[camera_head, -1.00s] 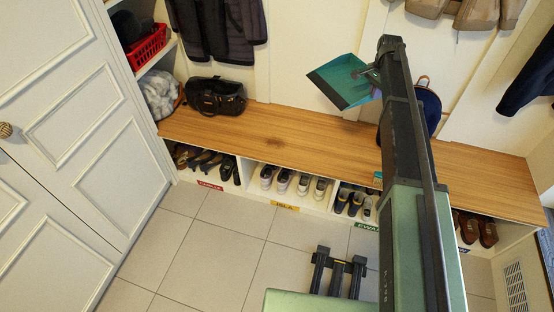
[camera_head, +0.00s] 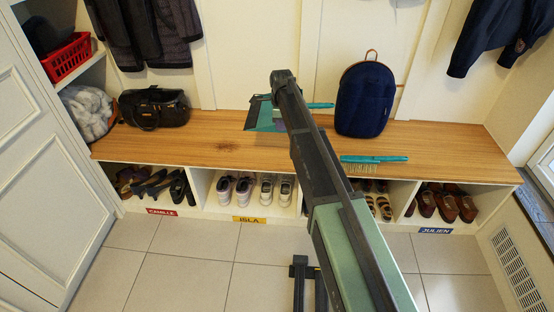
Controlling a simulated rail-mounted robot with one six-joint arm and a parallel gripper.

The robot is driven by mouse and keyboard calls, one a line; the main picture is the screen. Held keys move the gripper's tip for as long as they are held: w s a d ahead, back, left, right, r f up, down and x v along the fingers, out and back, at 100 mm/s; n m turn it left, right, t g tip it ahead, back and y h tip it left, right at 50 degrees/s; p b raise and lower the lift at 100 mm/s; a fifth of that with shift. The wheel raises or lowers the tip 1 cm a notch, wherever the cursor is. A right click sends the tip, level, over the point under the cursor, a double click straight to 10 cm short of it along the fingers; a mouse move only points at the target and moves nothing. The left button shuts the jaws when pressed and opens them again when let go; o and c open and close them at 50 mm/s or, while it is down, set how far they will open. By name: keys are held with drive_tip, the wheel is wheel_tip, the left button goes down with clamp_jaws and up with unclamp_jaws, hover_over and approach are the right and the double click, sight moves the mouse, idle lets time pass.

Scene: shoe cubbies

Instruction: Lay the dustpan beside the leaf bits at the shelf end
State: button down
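The teal dustpan (camera_head: 262,116) shows at the left of my arm's far end, over the back of the wooden bench top (camera_head: 220,150). A teal bar, which looks like its handle (camera_head: 320,105), shows on the other side of the arm. My gripper is mostly hidden behind my arm; the dustpan is held up there, its middle covered. I cannot tell its exact gap to the wood. No leaf bits can be made out; the arm hides part of the bench.
A teal brush (camera_head: 375,159) lies near the bench's front edge. A navy backpack (camera_head: 366,98) stands right of the arm, a black bag (camera_head: 153,108) at the left end. The bench's right end is clear. Shoes fill the cubbies below.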

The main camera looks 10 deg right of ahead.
wheel_tip(320, 180, down, 19)
drive_tip(key=b, duration=1.7)
drive_tip(key=shift+f+b, duration=0.2)
drive_tip(key=shift+b, duration=0.2)
drive_tip(key=shift+r, duration=0.1)
drive_tip(key=c, duration=1.4)
unclamp_jaws()
drive_tip(key=shift+o, duration=0.2)
drive_tip(key=shift+r, duration=0.1)
wheel_tip(320, 180, up, 13)
drive_tip(key=p, duration=1.3)
drive_tip(key=s+n, duration=2.1)
drive_tip(key=s, duration=1.4)
drive_tip(key=shift+s+f, duration=0.35)
